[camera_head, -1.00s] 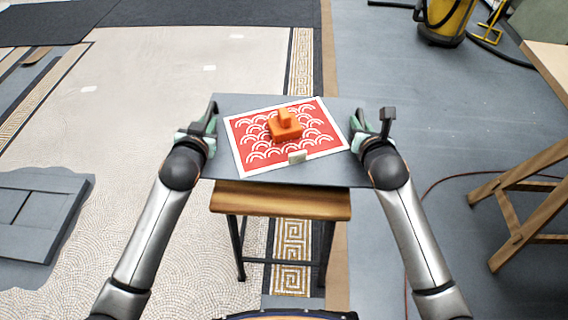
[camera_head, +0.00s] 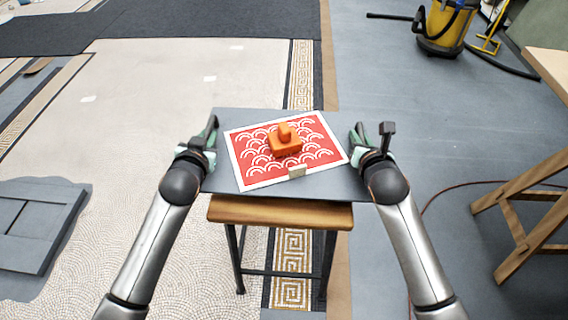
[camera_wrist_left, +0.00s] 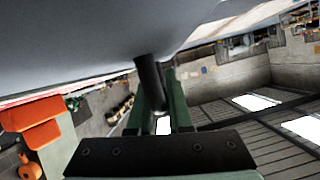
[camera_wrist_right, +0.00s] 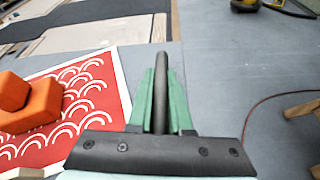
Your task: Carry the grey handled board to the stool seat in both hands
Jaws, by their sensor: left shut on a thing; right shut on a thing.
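The grey handled board (camera_head: 222,122) is held up above the wooden stool seat (camera_head: 282,213), covering the seat's far part in the head view. On the board lies a red panel (camera_head: 310,155) with white arcs and a white border. An orange block with a knob (camera_head: 285,147) and a small pale block (camera_head: 297,171) sit on the panel. My left gripper (camera_head: 208,136) is shut on the board's left handle, a dark bar in the left wrist view (camera_wrist_left: 150,82). My right gripper (camera_head: 368,137) is shut on the right handle, seen in the right wrist view (camera_wrist_right: 160,92).
A wooden trestle (camera_head: 525,225) stands at the right. A yellow vacuum (camera_head: 446,25) is at the back right, and a reddish cable (camera_head: 450,187) lies on the grey floor. Grey slabs (camera_head: 35,225) lie at the left on the mosaic floor.

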